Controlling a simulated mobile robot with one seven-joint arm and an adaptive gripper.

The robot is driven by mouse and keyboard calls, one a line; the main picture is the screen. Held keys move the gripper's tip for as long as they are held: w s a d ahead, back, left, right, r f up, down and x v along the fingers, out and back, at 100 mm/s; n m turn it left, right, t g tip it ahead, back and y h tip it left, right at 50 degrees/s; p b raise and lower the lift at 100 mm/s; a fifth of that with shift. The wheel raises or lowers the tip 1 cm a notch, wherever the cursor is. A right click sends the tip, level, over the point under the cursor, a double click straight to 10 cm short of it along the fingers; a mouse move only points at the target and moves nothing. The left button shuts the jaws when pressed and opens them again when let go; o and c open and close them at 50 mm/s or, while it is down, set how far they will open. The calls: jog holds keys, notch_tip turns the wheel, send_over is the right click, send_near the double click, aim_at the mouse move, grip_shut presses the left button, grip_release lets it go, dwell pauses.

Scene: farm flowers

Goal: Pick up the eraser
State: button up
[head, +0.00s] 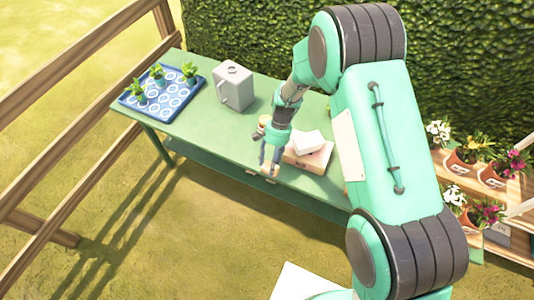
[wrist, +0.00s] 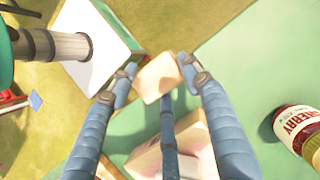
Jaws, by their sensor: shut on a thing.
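The eraser, a small beige block (wrist: 158,78), sits between the two fingertips of my gripper (wrist: 156,80) in the wrist view. My gripper is shut on it, one finger touching each side. In the head view my gripper (head: 268,166) points down at the front edge of the green table (head: 205,125), and a small beige patch shows at its fingertips. I cannot tell the gap between the eraser and the table top.
A box with a white item (head: 308,142) on it stands right beside my gripper. A jar with a red label (wrist: 297,128) lies near. A grey canister (head: 234,86) and a blue tray (head: 180,108) with small plants stand farther left. Flower pots (head: 462,160) are at right.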

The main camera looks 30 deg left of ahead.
aim_at(274, 174)
jog(key=shift+s+d+r, duration=0.2)
jog(key=shift+s+d, duration=1.25)
jog(key=shift+s, duration=0.15)
